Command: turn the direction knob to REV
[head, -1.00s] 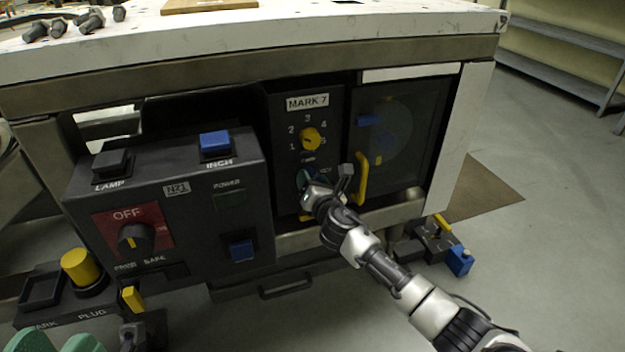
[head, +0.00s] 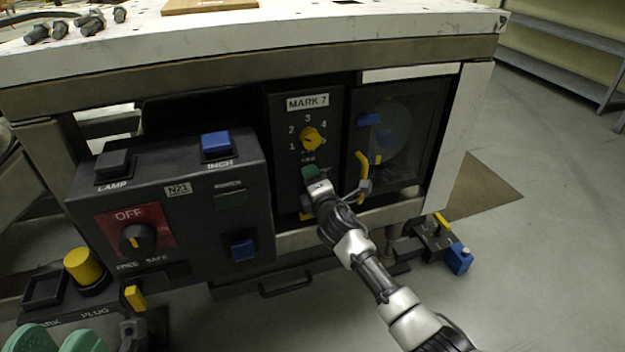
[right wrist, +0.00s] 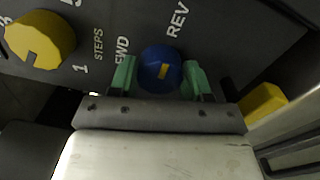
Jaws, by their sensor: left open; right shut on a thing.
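The direction knob (right wrist: 161,58) is round and blue with a short yellow mark, between the FWD label (right wrist: 121,50) and the REV label (right wrist: 177,20) in the right wrist view. I cannot tell which label the mark points to. My right gripper (right wrist: 160,80) is shut on the knob, with one green finger on each side. In the head view my right gripper (head: 310,176) is at the panel below the yellow numbered knob, and it hides the direction knob there. My left gripper (head: 56,340) is open and empty at the lower left edge; only its green fingertips show.
The yellow steps knob (head: 309,139) sits just above. A yellow handle (head: 362,170) of the dark window door is close to the right of my right gripper. A control box (head: 170,205) with a red OFF plate and blue buttons juts out at left.

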